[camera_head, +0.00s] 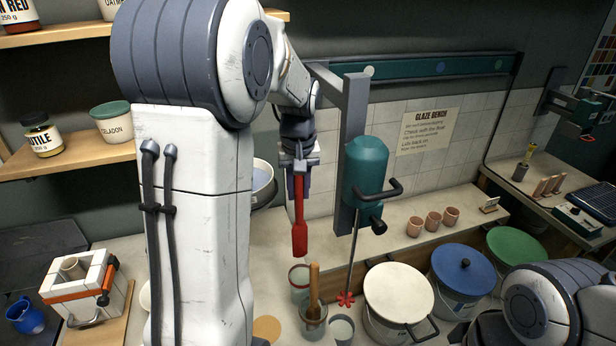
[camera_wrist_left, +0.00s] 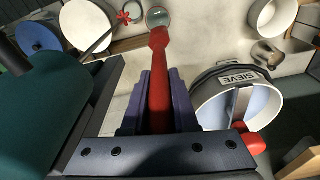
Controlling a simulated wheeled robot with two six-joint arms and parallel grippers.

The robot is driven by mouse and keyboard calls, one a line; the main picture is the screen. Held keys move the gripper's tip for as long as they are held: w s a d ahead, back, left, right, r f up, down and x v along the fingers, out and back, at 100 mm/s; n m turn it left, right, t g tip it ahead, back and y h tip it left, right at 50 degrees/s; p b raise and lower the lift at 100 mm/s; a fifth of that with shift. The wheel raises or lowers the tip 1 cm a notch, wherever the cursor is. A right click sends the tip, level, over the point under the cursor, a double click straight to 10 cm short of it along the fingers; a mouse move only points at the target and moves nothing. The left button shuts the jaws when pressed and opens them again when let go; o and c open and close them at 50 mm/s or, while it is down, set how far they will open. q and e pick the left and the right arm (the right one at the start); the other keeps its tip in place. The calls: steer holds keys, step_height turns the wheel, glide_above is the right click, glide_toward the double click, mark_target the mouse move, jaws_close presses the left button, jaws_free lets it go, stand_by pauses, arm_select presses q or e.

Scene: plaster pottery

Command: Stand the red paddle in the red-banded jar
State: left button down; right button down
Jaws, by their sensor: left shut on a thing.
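My left gripper (camera_head: 299,178) is shut on the red paddle (camera_head: 299,238), which hangs nearly upright with its wide end down. The red-banded jar (camera_head: 300,283) stands on the bench below the paddle in the head view, with a reddish band near its rim. The paddle's lower end appears above the jar's mouth and apart from it. In the left wrist view the paddle (camera_wrist_left: 159,75) runs from between the fingers towards a round jar mouth (camera_wrist_left: 158,14), partly hidden by its tip. My right gripper is out of view.
A jar holding a wooden-handled tool (camera_head: 313,310) stands just in front. A teal mixer (camera_head: 365,168) with a red-tipped shaft hangs to the right. Lidded buckets (camera_head: 398,292) stand further right. A sieve (camera_wrist_left: 238,100) is beside the gripper in the wrist view.

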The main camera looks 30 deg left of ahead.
mark_target(300, 210)
arm_select(q)
steer(key=shift+w+d+f+b, duration=0.15)
steer(key=shift+f+b, duration=1)
steer(key=shift+f, duration=0.25)
step_height(300, 210, down, 3)
steer(key=b, duration=0.3)
steer(key=shift+f, duration=0.15)
steer(key=shift+f+b, duration=2.95)
steer(key=shift+f, duration=1.25)
steer(key=c, duration=0.6)
jaws_free()
steer(key=shift+r, duration=0.1)
